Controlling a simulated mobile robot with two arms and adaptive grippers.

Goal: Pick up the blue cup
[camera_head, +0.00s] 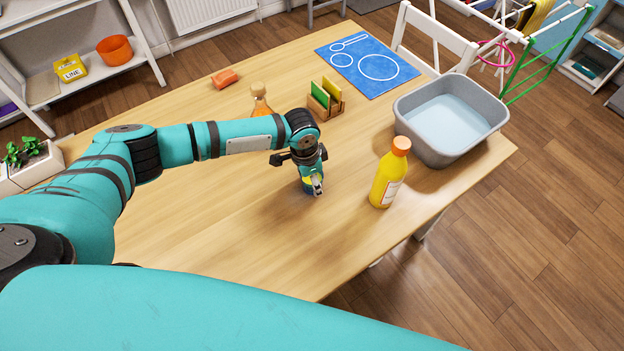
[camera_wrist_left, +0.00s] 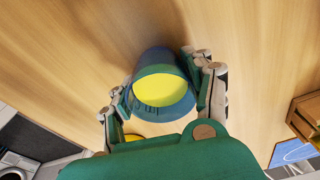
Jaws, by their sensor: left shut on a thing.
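The blue cup (camera_wrist_left: 150,66) sits between the fingers of my left gripper (camera_wrist_left: 160,88) in the left wrist view. Its round yellow inside faces the camera, and one finger presses on each side of the wall. In the head view my left gripper (camera_head: 314,186) points down over the middle of the wooden table. The gripper hides most of the cup (camera_head: 307,188) there; only a little blue and yellow shows. I cannot tell whether the cup touches the tabletop. My right gripper is not in view.
A yellow bottle (camera_head: 389,178) stands to the right of the gripper, and a grey basin (camera_head: 421,143) is beyond it. The table's near left is clear.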

